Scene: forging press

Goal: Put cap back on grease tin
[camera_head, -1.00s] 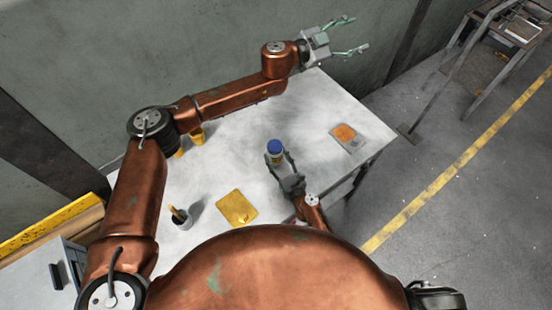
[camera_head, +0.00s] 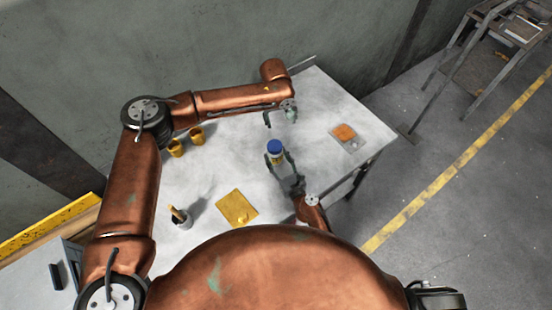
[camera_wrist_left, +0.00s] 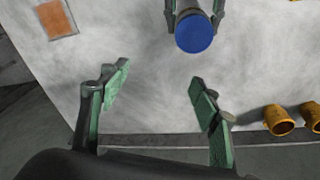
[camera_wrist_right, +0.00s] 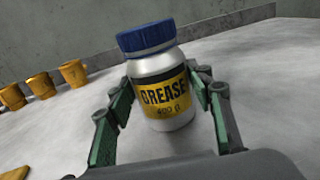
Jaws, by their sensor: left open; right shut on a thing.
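The grease tin (camera_wrist_right: 165,92) is a silver bottle with a black and yellow label. It stands upright on the table in the right wrist view. The blue cap (camera_wrist_right: 147,38) sits on its top; how tightly is not clear. My right gripper (camera_head: 276,161) is shut around the tin's sides. My left gripper (camera_head: 279,118) is open and empty, above the table just beyond the tin. In the left wrist view, its two fingers (camera_wrist_left: 160,80) are apart, with the blue cap (camera_wrist_left: 195,33) ahead of them.
Yellow mugs (camera_head: 176,149) stand on the table (camera_head: 225,165) to the left. A yellow mat (camera_head: 232,211) and a dark cup with handles in it (camera_head: 182,222) lie nearer. A grey plate with an orange patch (camera_head: 357,145) is at right. A wall runs behind the table.

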